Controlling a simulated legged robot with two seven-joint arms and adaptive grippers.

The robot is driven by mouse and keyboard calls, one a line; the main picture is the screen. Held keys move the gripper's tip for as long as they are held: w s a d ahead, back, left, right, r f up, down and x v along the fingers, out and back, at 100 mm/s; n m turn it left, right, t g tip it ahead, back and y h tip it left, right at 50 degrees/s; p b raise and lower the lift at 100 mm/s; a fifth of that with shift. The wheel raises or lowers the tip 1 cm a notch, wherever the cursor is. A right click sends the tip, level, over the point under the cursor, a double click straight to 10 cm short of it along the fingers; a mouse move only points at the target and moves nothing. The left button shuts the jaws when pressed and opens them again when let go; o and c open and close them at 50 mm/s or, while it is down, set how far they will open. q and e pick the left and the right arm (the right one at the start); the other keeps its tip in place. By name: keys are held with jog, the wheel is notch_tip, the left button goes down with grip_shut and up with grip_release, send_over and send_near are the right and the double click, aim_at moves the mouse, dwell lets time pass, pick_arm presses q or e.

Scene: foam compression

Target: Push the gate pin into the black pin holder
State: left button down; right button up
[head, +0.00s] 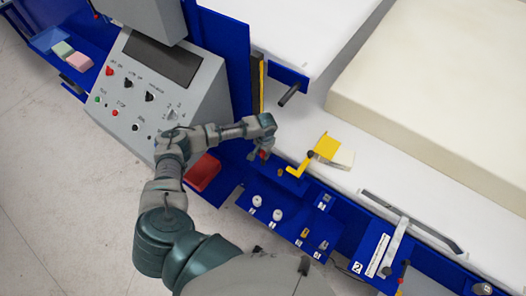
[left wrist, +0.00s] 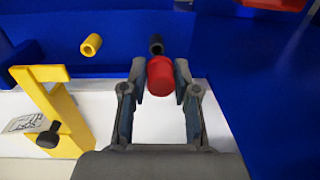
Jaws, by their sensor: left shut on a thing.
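The gate pin shows as a red knob (left wrist: 160,76) between the fingertips of my left gripper (left wrist: 164,92) in the left wrist view. The gripper is shut on it. The black pin holder (left wrist: 156,45) is a short black cylinder just beyond the knob, on the blue panel. The knob partly overlaps it, and I cannot tell how far the pin is in the holder. In the head view my left gripper (head: 263,148) is at the edge of the machine's blue side, with a small bit of red at its tip. My right gripper is not in view.
A yellow cylinder (left wrist: 91,45) sits left of the black holder. A yellow gate handle (left wrist: 60,110) with a black knob stands nearby; it also shows in the head view (head: 299,168). A grey control panel (head: 150,95) and red bin (head: 203,173) flank my arm.

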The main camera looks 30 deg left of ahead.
aim_at(263, 157)
pick_arm(q)
jog(key=shift+f, duration=0.25)
dwell(0.4)
jog(key=shift+f+p, duration=0.1)
jog(key=shift+p, duration=0.35)
dwell(0.3)
jog(key=shift+d+p, duration=0.1)
jog(key=shift+p, duration=0.4)
jog(key=shift+s+f+b, duration=0.1)
jog(key=shift+f+b, duration=0.35)
jog(key=shift+f, duration=1.15)
dwell(0.3)
jog(key=c, duration=0.8)
grip_release()
